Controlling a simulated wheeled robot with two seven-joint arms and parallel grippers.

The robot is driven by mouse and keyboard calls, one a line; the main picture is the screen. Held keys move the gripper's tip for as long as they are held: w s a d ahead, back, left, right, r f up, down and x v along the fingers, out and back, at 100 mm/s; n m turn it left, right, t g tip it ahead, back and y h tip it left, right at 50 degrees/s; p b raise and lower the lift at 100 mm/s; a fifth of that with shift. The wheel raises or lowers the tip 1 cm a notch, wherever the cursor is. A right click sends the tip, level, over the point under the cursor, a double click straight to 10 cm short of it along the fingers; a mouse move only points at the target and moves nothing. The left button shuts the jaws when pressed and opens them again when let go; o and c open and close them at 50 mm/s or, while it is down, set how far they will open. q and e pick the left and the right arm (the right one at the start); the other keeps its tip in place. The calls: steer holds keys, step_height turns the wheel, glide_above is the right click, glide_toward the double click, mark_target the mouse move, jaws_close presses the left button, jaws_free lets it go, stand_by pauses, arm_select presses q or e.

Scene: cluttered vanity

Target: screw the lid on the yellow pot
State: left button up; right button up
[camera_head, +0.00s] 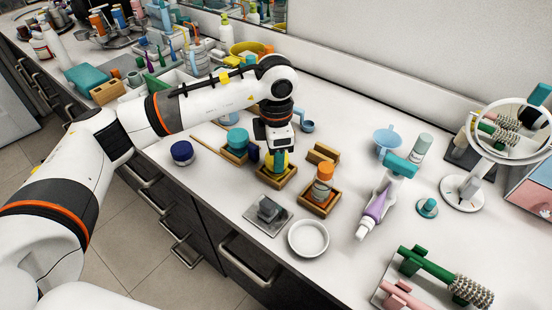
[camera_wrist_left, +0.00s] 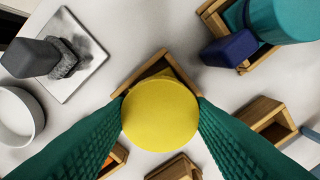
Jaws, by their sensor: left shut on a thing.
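My left gripper (camera_head: 277,158) points down over a wooden holder (camera_head: 277,181), its green fingers shut on a round yellow lid (camera_wrist_left: 160,114). In the left wrist view the lid's flat top fills the gap between the fingers, directly above the wooden holder (camera_wrist_left: 143,73). In the head view only a little yellow shows beside the fingers. The yellow pot's body is hidden under the lid and fingers, so I cannot tell how the lid sits on it. My right gripper is not in view.
Close by are an orange-topped jar (camera_head: 323,178) in a wooden holder, a teal jar (camera_head: 237,139), a dark blue jar (camera_head: 182,152), a grey item on a square plate (camera_head: 268,213) and a white dish (camera_head: 308,238).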

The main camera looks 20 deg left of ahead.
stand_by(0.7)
arm_select(q)
steer(key=shift+f+m+b, duration=0.2)
steer(key=shift+m+b, duration=0.1)
steer(key=shift+m, duration=0.1)
steer(key=shift+f+m+b, duration=0.15)
steer(key=shift+m+b, duration=0.75)
steer(key=shift+m, duration=0.9)
steer(key=shift+r+m+b, duration=0.25)
steer(key=shift+m+b, duration=0.05)
steer(key=o, duration=1.6)
steer(key=shift+r, duration=0.15)
